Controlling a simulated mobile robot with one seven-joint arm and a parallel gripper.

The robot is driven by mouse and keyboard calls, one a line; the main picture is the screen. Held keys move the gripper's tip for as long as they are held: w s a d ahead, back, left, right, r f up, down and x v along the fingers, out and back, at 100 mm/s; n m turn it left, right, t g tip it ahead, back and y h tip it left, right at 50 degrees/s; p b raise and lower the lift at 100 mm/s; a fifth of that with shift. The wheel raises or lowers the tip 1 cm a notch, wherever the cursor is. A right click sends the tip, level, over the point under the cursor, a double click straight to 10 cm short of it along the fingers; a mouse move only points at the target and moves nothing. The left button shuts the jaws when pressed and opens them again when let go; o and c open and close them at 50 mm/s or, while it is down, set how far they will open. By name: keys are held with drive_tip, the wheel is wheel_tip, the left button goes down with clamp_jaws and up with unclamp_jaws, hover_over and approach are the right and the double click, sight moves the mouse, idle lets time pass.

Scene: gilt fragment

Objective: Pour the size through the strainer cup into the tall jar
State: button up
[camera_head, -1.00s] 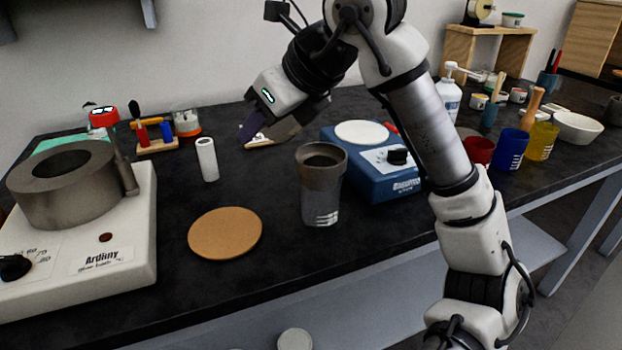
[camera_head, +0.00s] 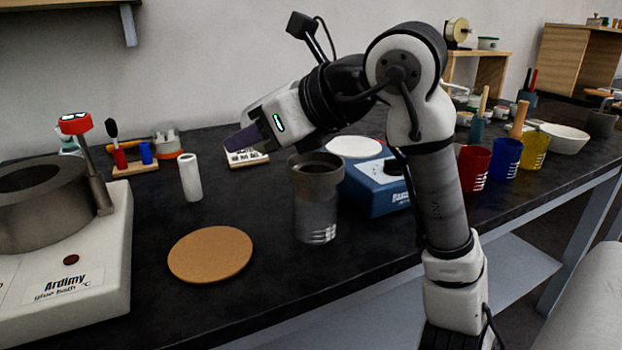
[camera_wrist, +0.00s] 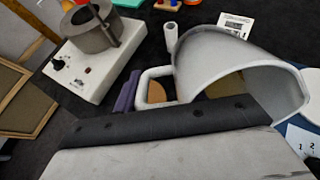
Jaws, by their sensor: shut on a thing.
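A grey-brown strainer cup (camera_head: 318,176) sits upright on top of the clear tall jar (camera_head: 316,220) on the dark bench. My gripper (camera_head: 245,138) is up and left of the strainer cup in the head view, its purple finger (camera_wrist: 127,92) showing in the wrist view. It is shut on a pale grey jug (camera_wrist: 225,50) with a loop handle (camera_wrist: 150,88). The jug looks tilted, and something amber-brown shows inside its mouth. In the head view the jug is mostly hidden by the gripper. The strainer cup and jar are not visible in the wrist view.
A round cork mat (camera_head: 210,254) lies left of the jar, and a glue bath (camera_head: 70,262) stands further left. A white cylinder (camera_head: 190,177) stands behind the mat. A blue hotplate (camera_head: 374,188) is just right of the jar. Coloured cups (camera_head: 506,157) stand further right.

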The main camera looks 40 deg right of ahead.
drive_tip(key=shift+t+b, duration=0.4)
drive_tip(key=shift+b, duration=0.15)
drive_tip(key=shift+s+r, duration=0.1)
drive_tip(key=shift+r, duration=0.1)
drive_tip(key=shift+w+a+y, duration=0.2)
drive_tip(key=shift+w+y, duration=0.15)
drive_tip(key=shift+y, duration=0.05)
idle(0.4)
drive_tip(key=shift+s+d+r+t+b, duration=0.2)
drive_tip(key=shift+s+t+b, duration=0.15)
drive_tip(key=shift+t+b, duration=0.2)
idle(1.0)
